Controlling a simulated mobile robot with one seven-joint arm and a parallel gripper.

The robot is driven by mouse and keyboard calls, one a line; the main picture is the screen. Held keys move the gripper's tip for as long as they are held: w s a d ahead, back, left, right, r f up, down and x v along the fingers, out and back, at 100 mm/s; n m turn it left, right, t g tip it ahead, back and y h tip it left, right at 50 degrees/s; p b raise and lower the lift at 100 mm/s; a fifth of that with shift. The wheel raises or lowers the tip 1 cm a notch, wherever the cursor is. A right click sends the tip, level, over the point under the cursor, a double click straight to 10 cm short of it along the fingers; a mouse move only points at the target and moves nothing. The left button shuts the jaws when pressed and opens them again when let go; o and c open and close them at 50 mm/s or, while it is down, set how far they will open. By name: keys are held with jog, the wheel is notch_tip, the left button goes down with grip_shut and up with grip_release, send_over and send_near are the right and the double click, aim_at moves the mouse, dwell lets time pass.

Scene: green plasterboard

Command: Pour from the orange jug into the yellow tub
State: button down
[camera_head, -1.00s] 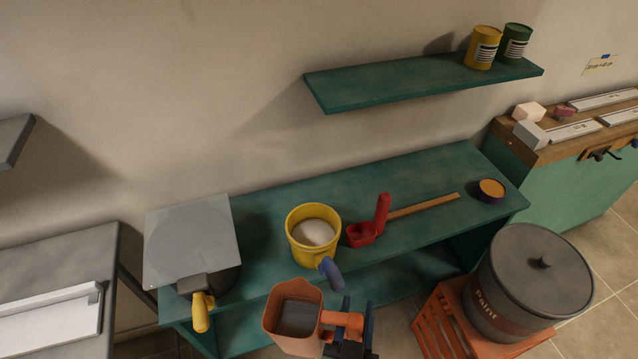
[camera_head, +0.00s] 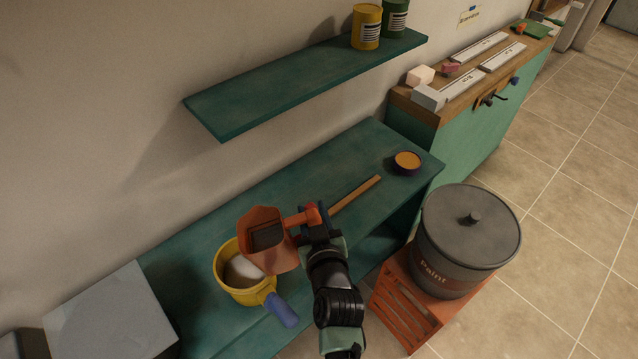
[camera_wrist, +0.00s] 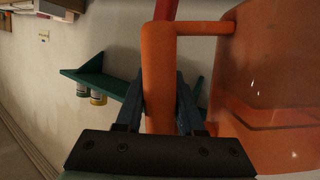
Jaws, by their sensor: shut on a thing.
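My gripper (camera_head: 316,222) is shut on the handle of the orange jug (camera_head: 285,258); the wrist view shows its fingers on either side of the upright handle (camera_wrist: 158,80). The jug is held above the bench, its body overlapping the right rear of the yellow tub (camera_head: 222,270) in the head view. Dark grey contents show inside the jug. I cannot tell how far it tilts, and no stream is visible. The tub stands on the green bench, holds whitish material, and has a blue handle (camera_head: 281,309) pointing front right. The jug hides part of its rim.
A wooden stick (camera_head: 357,193) and a small orange-topped bowl (camera_head: 407,162) lie on the bench (camera_head: 190,240). A grey sheet-like slab (camera_head: 110,315) is left of the tub. A paint drum (camera_head: 468,240) stands on an orange crate (camera_head: 405,308) at right. A shelf (camera_head: 300,85) hangs above.

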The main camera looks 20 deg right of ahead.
jog(key=w+n+h+b, duration=0.1)
jog(key=n, duration=0.1)
jog(key=n+h+b, duration=0.1)
jog(key=b, duration=0.1)
jog(key=w+n+h+b, duration=0.1)
jog(key=n+b, duration=0.1)
jog(key=shift+w+a+r+n, duration=0.3)
jog(key=shift+a+r, duration=0.05)
jog(key=shift+a, duration=0.05)
dwell(0.7)
jog(key=shift+s+d+f, duration=0.1)
jog(key=shift+f, duration=0.05)
dwell(0.6)
jog(key=shift+s+d+f, duration=0.3)
jog(key=shift+f, duration=0.2)
